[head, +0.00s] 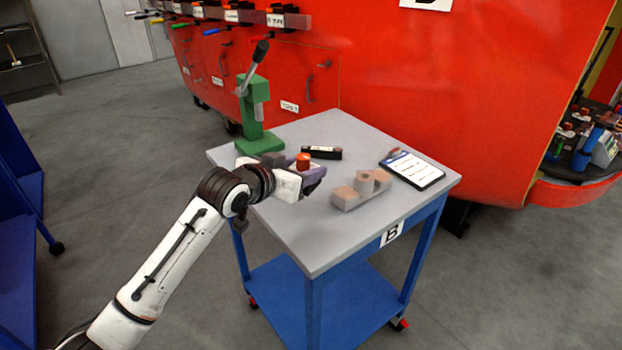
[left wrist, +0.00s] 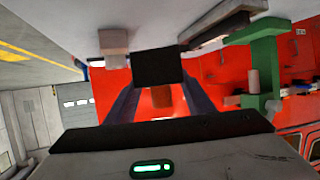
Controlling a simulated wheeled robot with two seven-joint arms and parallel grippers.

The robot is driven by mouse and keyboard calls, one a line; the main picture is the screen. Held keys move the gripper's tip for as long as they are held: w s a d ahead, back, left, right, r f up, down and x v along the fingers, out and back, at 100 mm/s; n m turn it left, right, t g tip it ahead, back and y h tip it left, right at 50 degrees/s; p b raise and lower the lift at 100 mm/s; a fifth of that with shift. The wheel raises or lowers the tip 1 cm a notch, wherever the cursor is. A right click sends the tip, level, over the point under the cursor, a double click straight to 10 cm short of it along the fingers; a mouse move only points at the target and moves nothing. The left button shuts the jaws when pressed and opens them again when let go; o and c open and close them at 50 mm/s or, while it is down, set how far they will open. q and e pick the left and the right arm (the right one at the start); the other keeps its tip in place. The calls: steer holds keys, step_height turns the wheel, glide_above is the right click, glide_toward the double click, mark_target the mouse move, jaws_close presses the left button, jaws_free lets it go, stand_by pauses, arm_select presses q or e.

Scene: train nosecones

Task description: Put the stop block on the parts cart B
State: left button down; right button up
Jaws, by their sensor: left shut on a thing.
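My left gripper (head: 314,178) is shut on the stop block, a dark block with an orange cylinder (head: 303,160) standing up from it. In the head view the gripper hides most of the block. In the left wrist view the block's dark face (left wrist: 158,67) shows between the tips of my left gripper (left wrist: 158,88). Parts cart B (head: 318,256) has a grey top, blue legs and a "B" label. The gripper and block are over the left-middle part of its top. I cannot tell whether the block touches the top. My right gripper is not in view.
A green lever press (head: 252,112) stands at the cart's back left corner. A black labelled item (head: 321,152) lies behind the gripper. A pinkish-tan stepped fixture (head: 346,197) and a tablet (head: 412,170) lie to the right. The top's front left is bare. A red train nose (head: 430,80) stands behind.

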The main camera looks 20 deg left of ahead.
arm_select(q)
steer(key=shift+f, duration=3)
steer(key=c, duration=0.8)
jaws_free()
steer(key=shift+c, duration=0.2)
steer(key=shift+s+r, duration=0.1)
steer(key=shift+s, duration=0.05)
steer(key=v, duration=1.1)
steer(key=shift+s+r, duration=0.25)
steer(key=shift+s, duration=0.05)
steer(key=shift+a, duration=0.1)
